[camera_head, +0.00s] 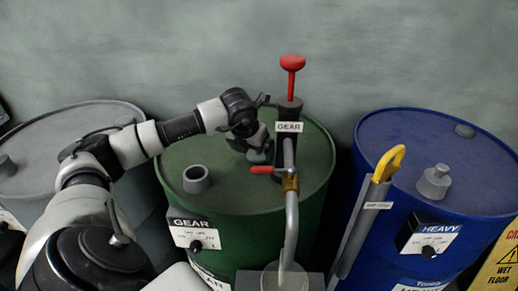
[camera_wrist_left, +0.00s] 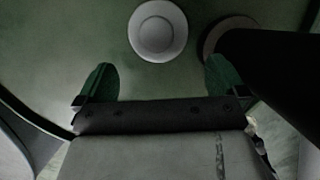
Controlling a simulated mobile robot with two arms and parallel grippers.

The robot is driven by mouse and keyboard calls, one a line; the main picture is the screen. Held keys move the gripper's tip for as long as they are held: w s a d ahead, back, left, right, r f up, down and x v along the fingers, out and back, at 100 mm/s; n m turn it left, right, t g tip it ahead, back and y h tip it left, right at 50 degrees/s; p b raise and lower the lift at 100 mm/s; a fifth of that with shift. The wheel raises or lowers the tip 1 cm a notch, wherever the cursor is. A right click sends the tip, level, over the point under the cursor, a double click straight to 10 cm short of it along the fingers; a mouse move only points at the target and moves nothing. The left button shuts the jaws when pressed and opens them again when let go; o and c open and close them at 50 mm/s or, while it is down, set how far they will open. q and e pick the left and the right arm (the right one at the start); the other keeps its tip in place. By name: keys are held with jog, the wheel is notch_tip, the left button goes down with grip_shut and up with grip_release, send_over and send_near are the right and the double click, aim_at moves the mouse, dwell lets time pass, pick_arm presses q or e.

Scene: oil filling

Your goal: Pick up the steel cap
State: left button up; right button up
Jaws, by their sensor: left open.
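My left gripper (camera_head: 260,156) is over the green drum (camera_head: 236,196), left of the pump, pointing down. In the left wrist view its two fingers (camera_wrist_left: 158,84) are spread apart with nothing between them. A pale grey round disc (camera_wrist_left: 158,30), which looks like the steel cap, lies on the green drum top just beyond the fingertips, roughly centred between them and apart from them. In the head view I cannot make it out; the gripper probably hides it. An open grey collar (camera_head: 196,180) stands on the drum's front left. My right gripper is not in view.
The black pump (camera_head: 288,126) with red handle and GEAR label stands right beside the gripper; its dark body fills the right of the wrist view. A blue drum (camera_head: 400,140) with grey caps is at right, a grey drum (camera_head: 50,135) at left. The wall is behind.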

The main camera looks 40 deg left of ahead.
pick_arm(q)
jog(key=shift+w+a, duration=0.2)
jog(key=shift+w, duration=0.4)
jog(key=shift+w+a, duration=0.15)
jog(key=shift+w, duration=0.4)
jog(key=x, duration=0.5)
jog(key=shift+p, duration=0.35)
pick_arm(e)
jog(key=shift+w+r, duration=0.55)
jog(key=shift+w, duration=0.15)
pick_arm(q)
jog(key=c, duration=1)
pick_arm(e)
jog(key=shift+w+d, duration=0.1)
